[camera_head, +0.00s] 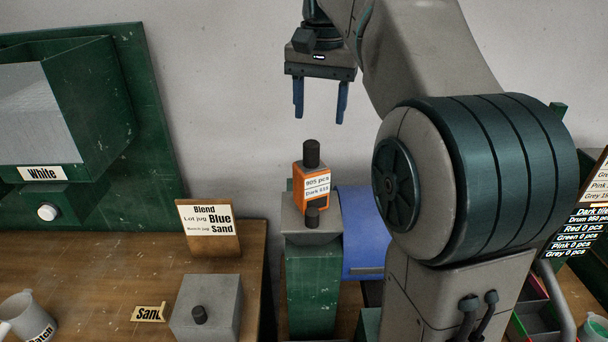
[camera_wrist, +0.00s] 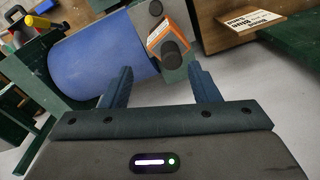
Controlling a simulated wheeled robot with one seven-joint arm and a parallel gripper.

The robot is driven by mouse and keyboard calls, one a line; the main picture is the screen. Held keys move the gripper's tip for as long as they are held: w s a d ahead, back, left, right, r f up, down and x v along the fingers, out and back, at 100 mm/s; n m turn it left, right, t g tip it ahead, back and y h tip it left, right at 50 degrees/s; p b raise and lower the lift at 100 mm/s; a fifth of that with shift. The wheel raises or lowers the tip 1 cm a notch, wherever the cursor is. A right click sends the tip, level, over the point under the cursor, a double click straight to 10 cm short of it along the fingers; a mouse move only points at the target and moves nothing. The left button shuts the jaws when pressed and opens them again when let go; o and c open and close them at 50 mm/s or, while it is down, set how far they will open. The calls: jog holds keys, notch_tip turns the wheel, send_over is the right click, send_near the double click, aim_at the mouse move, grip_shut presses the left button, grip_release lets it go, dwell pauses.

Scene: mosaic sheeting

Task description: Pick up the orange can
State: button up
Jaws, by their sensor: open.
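The orange can (camera_head: 314,187) has a boxy orange body, a white printed label and a black cylindrical top. It stands upright on a grey block (camera_head: 296,222) on top of a green pedestal (camera_head: 311,290). My gripper (camera_head: 319,118) is open and empty, pointing down above the can with a gap between its fingertips and the black top. In the wrist view the can (camera_wrist: 177,28) shows beyond the fingertips of my gripper (camera_wrist: 161,72), between them and toward the right finger. Its label is not readable there.
A blue drum (camera_head: 360,225) lies close to the right of the pedestal. A wooden bench (camera_head: 100,262) at left carries a grey block (camera_head: 207,300), a "Blend" sign (camera_head: 208,243) and a jug (camera_head: 33,318). A green "White" hopper (camera_head: 88,100) is at upper left.

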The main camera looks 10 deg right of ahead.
aim_at(312, 142)
jog(key=shift+m+g, duration=0.3)
jog(key=shift+m, duration=0.3)
jog(key=f, duration=0.2)
jog(key=w+f, duration=0.1)
jog(key=f, duration=0.1)
jog(key=w+f+b, duration=0.1)
jog(key=f, duration=0.1)
jog(key=shift+w+a, duration=0.1)
jog(key=shift+w, duration=0.05)
jog(key=f, duration=0.2)
jog(key=w+f, duration=0.1)
jog(key=f, duration=0.1)
jog(key=shift+a, duration=0.15)
jog(key=shift+f, duration=0.6)
jog(key=c, duration=1.1)
grip_shut()
jog(key=shift+r, duration=0.2)
